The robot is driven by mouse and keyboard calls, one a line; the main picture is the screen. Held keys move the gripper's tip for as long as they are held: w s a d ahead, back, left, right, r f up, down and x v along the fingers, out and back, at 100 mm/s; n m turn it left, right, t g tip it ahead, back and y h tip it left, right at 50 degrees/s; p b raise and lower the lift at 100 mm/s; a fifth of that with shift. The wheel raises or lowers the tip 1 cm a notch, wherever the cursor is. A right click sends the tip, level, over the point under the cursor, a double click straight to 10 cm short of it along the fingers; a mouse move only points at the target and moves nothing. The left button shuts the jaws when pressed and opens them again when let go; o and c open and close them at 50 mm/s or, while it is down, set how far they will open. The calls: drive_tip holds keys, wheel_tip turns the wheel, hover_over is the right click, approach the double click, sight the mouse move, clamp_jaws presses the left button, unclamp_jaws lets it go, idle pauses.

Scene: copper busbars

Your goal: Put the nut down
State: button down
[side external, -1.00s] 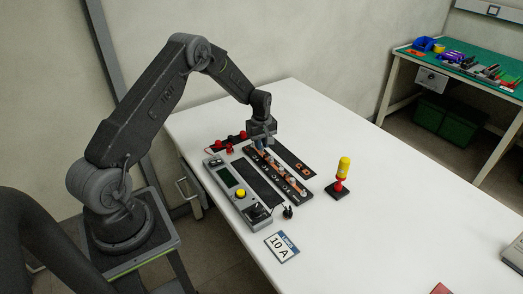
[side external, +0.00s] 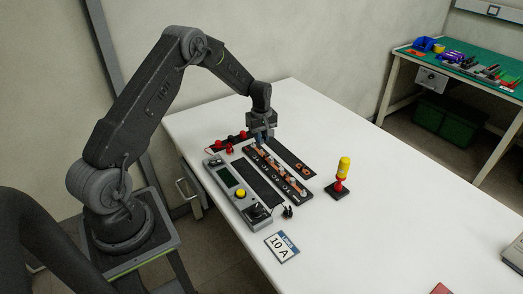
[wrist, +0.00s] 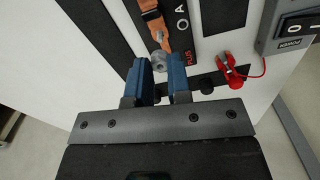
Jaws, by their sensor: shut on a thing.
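My gripper (wrist: 157,67) is shut on a small grey nut (wrist: 160,60), seen between the tips of its two blue fingers in the wrist view. Just beyond the nut is a copper busbar (wrist: 153,22) on the black strip with the PLUS label. In the side view my gripper (side external: 262,138) points down over the far end of the black busbar strip (side external: 278,175). The nut is too small to make out there, and I cannot tell whether it touches anything below.
A grey device with a yellow button (side external: 240,193) lies left of the strip. Red clips (side external: 229,149) lie near its far end. A yellow-handled tool (side external: 343,168) stands upright on the right. A 10 A card (side external: 282,247) lies in front.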

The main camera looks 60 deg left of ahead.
drive_tip(key=shift+r, duration=0.9)
drive_tip(key=s+a+r+n, duration=0.2)
drive_tip(key=s, duration=0.7)
drive_tip(key=s+a+r+n, duration=0.1)
drive_tip(key=s, duration=0.7)
hover_over(248, 172)
wheel_tip(248, 172, down, 7)
drive_tip(key=shift+a+r, duration=0.15)
drive_tip(key=shift+f, duration=2.05)
drive_tip(key=shift+f, duration=0.1)
